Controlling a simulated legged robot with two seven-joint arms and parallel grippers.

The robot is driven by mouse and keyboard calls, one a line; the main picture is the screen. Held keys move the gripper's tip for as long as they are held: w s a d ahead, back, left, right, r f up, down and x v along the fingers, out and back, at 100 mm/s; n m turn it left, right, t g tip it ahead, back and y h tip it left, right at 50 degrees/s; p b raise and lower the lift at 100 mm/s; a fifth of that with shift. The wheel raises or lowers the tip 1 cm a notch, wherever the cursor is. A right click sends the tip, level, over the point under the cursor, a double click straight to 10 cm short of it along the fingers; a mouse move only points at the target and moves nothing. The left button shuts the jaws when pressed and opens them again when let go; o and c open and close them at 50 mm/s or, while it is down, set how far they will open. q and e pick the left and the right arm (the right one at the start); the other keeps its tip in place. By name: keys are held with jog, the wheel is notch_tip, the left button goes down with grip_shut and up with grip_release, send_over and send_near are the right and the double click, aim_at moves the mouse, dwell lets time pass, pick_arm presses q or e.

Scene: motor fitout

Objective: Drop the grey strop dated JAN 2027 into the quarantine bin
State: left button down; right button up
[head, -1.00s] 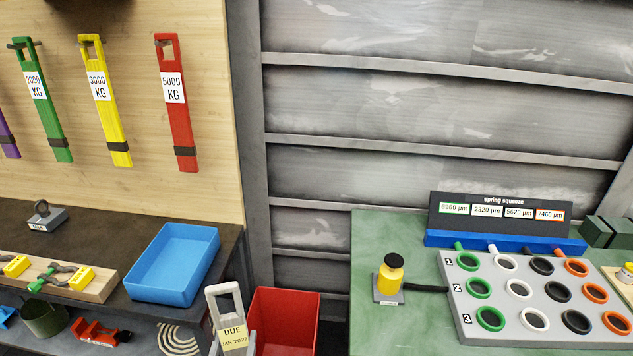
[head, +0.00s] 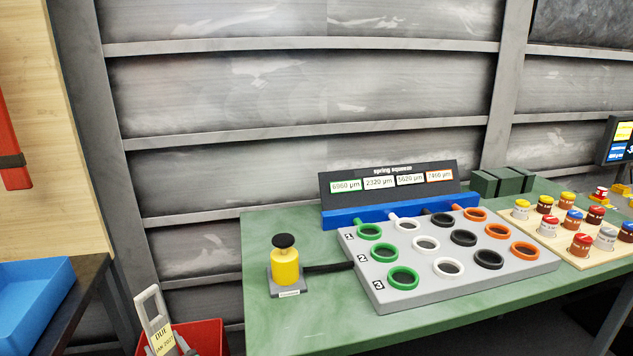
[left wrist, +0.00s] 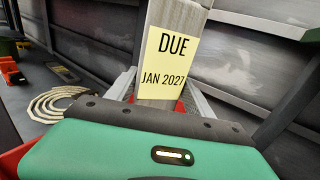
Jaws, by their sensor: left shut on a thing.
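The grey strop (head: 151,308) hangs upright but tilted, with its loop end up and a yellow tag reading DUE JAN 2027. It also shows in the left wrist view (left wrist: 178,18), where the tag is plain to read. My left gripper (head: 168,350) is shut on the strop below the tag. The red bin (head: 208,337) stands on the floor at the bottom of the head view, just behind and right of the strop. Red also shows around the gripper in the left wrist view. The strop's lower end is hidden. My right gripper is not in view.
A green bench (head: 265,235) stands right of the bin, bearing a yellow plunger device (head: 285,267) and a grey ring board (head: 400,292). A dark table with a blue tray (head: 35,300) is at left. A coiled rope (left wrist: 55,103) shows in the left wrist view.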

pick_arm(q)
jog(key=f+b, duration=0.1)
jog(key=f, duration=0.1)
jog(key=a+f+b, duration=0.1)
jog(key=f+b, duration=0.1)
jog(key=f, duration=0.1)
jog(key=shift+f, duration=0.3)
jog(key=c, duration=0.6)
grip_release()
jog(key=o, duration=0.3)
jog(key=shift+a+f, duration=0.2)
jog(key=shift+a, duration=0.05)
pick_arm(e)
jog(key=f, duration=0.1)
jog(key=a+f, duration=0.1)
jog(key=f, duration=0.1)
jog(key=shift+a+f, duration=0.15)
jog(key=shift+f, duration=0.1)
pick_arm(q)
jog(key=p+v, duration=1.4)
jog(key=v, duration=0.2)
jog(key=shift+s+d, duration=0.3)
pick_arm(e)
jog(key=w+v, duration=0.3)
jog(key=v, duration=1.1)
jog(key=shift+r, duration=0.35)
